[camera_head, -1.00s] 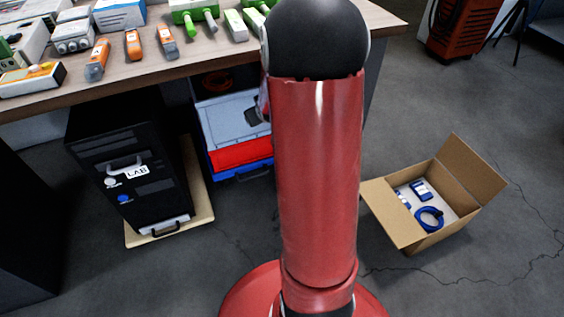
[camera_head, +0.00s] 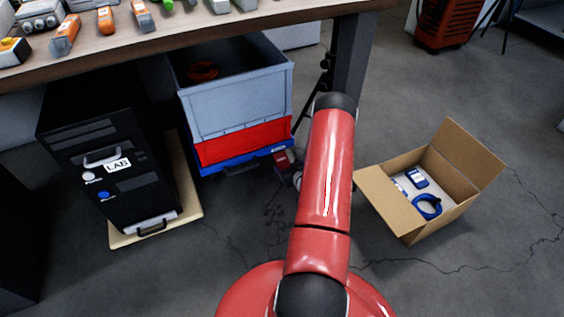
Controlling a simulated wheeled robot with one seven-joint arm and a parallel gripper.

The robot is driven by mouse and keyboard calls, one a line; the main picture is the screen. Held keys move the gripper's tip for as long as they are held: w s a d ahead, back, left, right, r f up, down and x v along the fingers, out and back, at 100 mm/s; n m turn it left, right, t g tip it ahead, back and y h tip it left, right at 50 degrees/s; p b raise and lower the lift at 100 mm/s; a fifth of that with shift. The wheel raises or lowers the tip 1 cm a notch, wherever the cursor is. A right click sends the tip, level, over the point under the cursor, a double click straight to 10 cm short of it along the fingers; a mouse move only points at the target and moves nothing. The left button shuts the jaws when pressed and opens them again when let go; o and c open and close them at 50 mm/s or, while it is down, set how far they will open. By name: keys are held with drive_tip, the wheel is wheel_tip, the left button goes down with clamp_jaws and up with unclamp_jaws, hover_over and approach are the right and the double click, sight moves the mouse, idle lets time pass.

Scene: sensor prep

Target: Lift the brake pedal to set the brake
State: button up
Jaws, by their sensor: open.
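A blue wheeled base (camera_head: 215,167) sits under a grey crate (camera_head: 232,103) with a red band, beneath the table. A small dark bar (camera_head: 240,168) sticks out at the base's front edge. It may be the brake pedal, but it is too small to be sure and I cannot tell its tilt. Only a small part of my gripper (camera_head: 284,161) shows, left of my red arm, close to the base's right front corner. It appears open and apart from the dark bar. My arm hides much of it, and its fingertips are hard to make out.
A black cabinet marked LAB (camera_head: 110,150) stands on a pale board (camera_head: 190,190), with a dark handle low on its front. An open cardboard box (camera_head: 390,205) with blue items is on the right. The tabletop (camera_head: 200,38) overhangs the crate.

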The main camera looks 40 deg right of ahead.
sight(282, 161)
drive_tip(key=b+x, duration=0.1)
drive_tip(key=x, duration=0.5)
drive_tip(key=shift+w, duration=0.15)
drive_tip(key=shift+c, duration=0.3)
